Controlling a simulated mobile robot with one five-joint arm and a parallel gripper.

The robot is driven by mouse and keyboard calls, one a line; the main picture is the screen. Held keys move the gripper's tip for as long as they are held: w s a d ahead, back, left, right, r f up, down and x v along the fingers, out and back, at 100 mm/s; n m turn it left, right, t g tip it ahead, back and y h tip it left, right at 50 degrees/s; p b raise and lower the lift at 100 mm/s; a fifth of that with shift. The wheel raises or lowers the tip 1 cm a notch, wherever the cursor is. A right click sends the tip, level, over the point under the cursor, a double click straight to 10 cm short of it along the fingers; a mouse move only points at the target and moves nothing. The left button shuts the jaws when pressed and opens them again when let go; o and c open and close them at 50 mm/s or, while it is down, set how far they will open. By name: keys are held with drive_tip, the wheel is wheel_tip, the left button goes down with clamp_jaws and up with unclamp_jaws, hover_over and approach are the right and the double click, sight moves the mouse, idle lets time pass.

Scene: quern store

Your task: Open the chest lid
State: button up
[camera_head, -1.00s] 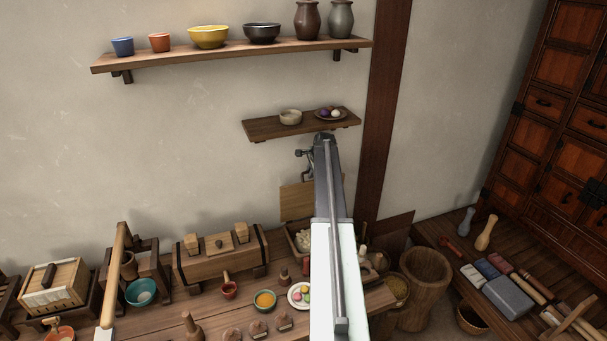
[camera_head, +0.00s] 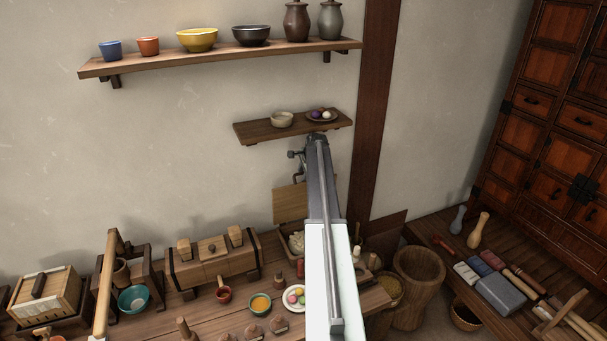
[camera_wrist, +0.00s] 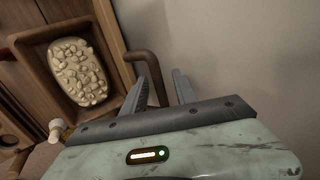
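I cannot tell for sure which thing is the chest. A wooden box with dark bands (camera_head: 213,262) is closed on top, with small blocks on it. Right of it, an open wooden box holds pale lumps (camera_head: 298,242), and a light wooden panel (camera_head: 290,203) stands upright behind it. My arm hides part of this box. The wrist view shows a brown box (camera_wrist: 37,70) with pale lumps. My gripper (camera_wrist: 167,88) is open beside this box, its two fingers apart. A brown bent bar (camera_wrist: 147,58) passes at the left finger; whether they touch is unclear.
A lidded pale box (camera_head: 60,290) stands at the far left of the worktop. A small shelf (camera_head: 250,132) and a long shelf (camera_head: 150,66) are on the wall above. Bowls and a plate (camera_head: 293,305) crowd the worktop. A wooden mortar (camera_head: 418,285) stands at the right.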

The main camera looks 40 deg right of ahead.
drive_tip(key=p+v, duration=0.6)
drive_tip(key=v, duration=0.1)
drive_tip(key=shift+r, duration=0.25)
drive_tip(key=shift+s+a, duration=0.1)
